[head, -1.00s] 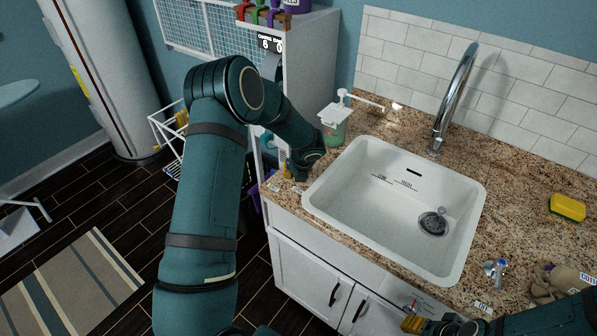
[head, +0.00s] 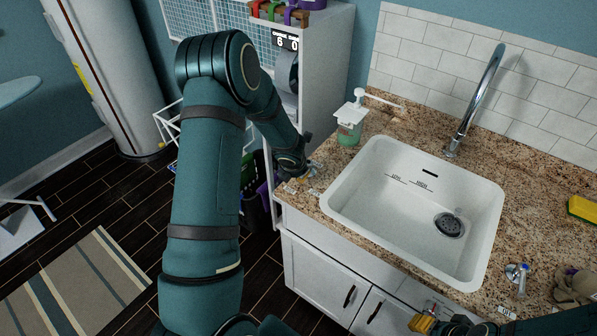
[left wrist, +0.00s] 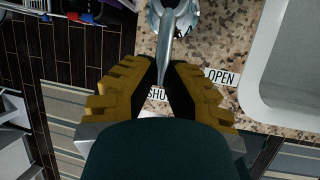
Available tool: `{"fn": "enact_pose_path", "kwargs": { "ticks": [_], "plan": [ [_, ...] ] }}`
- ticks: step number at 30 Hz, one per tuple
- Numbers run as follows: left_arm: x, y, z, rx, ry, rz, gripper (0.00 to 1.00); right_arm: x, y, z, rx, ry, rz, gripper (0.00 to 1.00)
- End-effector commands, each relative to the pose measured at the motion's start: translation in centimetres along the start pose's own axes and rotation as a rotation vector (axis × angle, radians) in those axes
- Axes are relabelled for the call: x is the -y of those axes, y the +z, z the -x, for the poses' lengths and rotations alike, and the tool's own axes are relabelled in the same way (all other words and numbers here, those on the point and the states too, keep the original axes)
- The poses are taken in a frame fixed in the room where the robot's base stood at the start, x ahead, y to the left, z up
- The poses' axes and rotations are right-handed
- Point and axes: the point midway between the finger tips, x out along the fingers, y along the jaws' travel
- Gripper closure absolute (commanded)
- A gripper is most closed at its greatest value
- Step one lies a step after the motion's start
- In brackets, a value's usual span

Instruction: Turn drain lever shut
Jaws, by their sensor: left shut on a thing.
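The drain lever (left wrist: 170,40) is a grey metal handle on a round base at the left end of the counter. In the left wrist view it lies between the yellow fingers of my left gripper (left wrist: 160,85), which is shut on it. The lever's end is beside the SHUT label (left wrist: 157,95), partly hidden by a finger; the OPEN label (left wrist: 221,77) is to the right. In the head view my left gripper (head: 293,183) is low at the counter's left edge and my wrist hides the lever. My right gripper (head: 425,323) shows only a yellow fingertip at the bottom.
The white sink (head: 350,215) is right of my left gripper. A green soap pump (head: 350,130) stands behind it, near the white shelf (head: 325,60).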

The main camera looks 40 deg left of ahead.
Motion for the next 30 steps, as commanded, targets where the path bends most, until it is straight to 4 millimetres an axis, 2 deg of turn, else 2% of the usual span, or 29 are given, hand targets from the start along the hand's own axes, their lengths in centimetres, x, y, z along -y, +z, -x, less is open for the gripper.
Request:
{"fn": "enact_pose_path", "kwargs": {
  "ticks": [20, 21, 23, 30],
  "plan": [
    [-0.11, -0.14, -0.16, 0.009, -0.024, -0.056, 1.0, 0.09, -0.02, 0.29, 0.0, -0.001, 0.0, 0.53],
    [-0.11, -0.13, -0.16, 0.009, -0.024, -0.056, 0.76, 0.1, -0.03, 0.29, 0.0, -0.001, 0.0, 0.53],
    [-0.12, -0.11, -0.15, 0.01, -0.024, -0.056, 0.57, 0.1, -0.03, 0.29, 0.0, -0.001, 0.0, 0.53],
    [-0.12, -0.03, -0.09, 0.011, -0.024, -0.056, 0.57, 0.11, -0.03, 0.3, 0.0, -0.001, 0.0, 0.53]
  ]
}}
